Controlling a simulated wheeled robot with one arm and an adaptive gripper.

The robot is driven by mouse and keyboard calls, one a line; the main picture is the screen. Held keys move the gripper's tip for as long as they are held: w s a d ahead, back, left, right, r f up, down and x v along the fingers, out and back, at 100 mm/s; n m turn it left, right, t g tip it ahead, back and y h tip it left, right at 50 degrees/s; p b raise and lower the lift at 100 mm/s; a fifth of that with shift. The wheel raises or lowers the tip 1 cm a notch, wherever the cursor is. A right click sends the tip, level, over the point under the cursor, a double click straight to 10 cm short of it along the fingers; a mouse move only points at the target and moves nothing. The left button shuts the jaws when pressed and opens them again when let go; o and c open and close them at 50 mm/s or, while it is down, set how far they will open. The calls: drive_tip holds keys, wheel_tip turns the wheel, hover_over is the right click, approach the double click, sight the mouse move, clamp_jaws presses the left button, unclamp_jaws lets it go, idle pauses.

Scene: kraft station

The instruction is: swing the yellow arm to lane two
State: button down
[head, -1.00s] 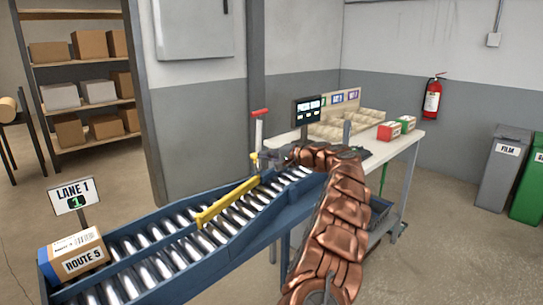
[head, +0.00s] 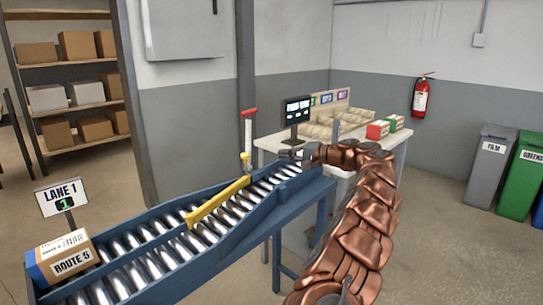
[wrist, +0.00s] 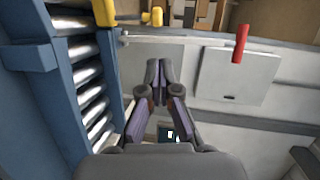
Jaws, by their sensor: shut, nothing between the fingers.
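The yellow arm (head: 216,204) lies slantwise across the rollers of the blue conveyor, its far end at a yellow pivot near the far side rail. A post with a red handle (head: 249,112) stands by that pivot. In the wrist view the red handle (wrist: 240,44) is at the upper right and part of the yellow arm (wrist: 104,12) at the top left. My gripper (head: 286,154) is right of the red-handled post, apart from it. In the wrist view my gripper (wrist: 159,68) has its fingers together and empty. Only a Lane 1 sign (head: 62,197) shows; no lane two sign is visible.
A Route 5 box (head: 62,262) sits on the near left end of the conveyor (head: 285,208). Behind my arm is a white table (head: 268,142) with a monitor (head: 297,112), trays and small boxes. Bins (head: 489,165) stand at the right, with open floor before them.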

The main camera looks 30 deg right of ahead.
drive_tip(key=shift+v, duration=1)
